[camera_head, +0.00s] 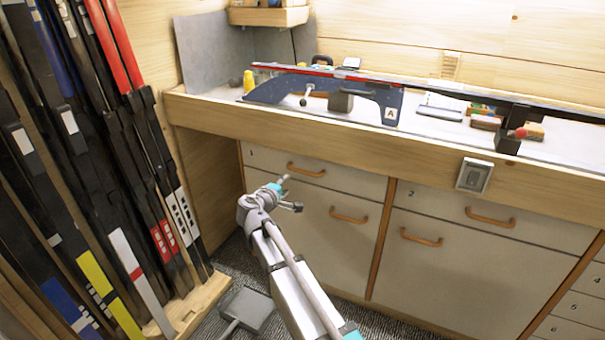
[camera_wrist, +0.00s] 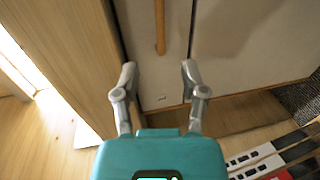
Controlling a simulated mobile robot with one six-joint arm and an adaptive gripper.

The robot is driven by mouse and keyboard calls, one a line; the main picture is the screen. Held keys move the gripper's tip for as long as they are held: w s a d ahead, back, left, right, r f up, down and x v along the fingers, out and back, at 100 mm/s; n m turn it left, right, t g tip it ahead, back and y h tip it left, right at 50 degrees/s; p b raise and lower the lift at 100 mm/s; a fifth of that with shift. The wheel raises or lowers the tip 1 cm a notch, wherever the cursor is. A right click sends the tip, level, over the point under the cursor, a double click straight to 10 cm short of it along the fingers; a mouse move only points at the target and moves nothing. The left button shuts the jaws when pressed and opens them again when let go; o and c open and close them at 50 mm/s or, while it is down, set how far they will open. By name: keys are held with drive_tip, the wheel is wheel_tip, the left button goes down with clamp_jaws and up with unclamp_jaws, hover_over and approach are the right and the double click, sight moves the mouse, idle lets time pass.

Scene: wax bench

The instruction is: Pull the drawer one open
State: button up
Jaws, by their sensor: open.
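Drawer one (camera_head: 345,182) is the upper left pale front under the bench, marked with a small 1, and it looks shut. Its orange bar handle (camera_head: 306,170) is in the upper middle of the front. My gripper (camera_head: 291,193) is in front of the drawer, just below and left of the handle in the head view. In the wrist view the handle (camera_wrist: 160,27) runs down from the top edge, cut off by it. My open, empty gripper (camera_wrist: 158,67) has its fingertips to either side of the handle's line, apart from it in the picture. The exact distance is unclear.
A lower front with a handle (camera_head: 349,215) lies below, and drawer two (camera_head: 490,217) is to the right. A rack of skis (camera_head: 110,180) stands close on the left. The bench edge (camera_head: 330,140) overhangs the drawers. A grey pedal-like plate (camera_head: 248,308) is on the floor.

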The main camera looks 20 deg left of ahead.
sight(302, 173)
drive_tip(key=b+x, duration=0.2)
drive_tip(key=x, duration=1.1)
drive_tip(key=shift+w+f+b, duration=0.1)
drive_tip(key=shift+w+b, duration=0.05)
drive_tip(key=shift+b, duration=0.15)
clamp_jaws()
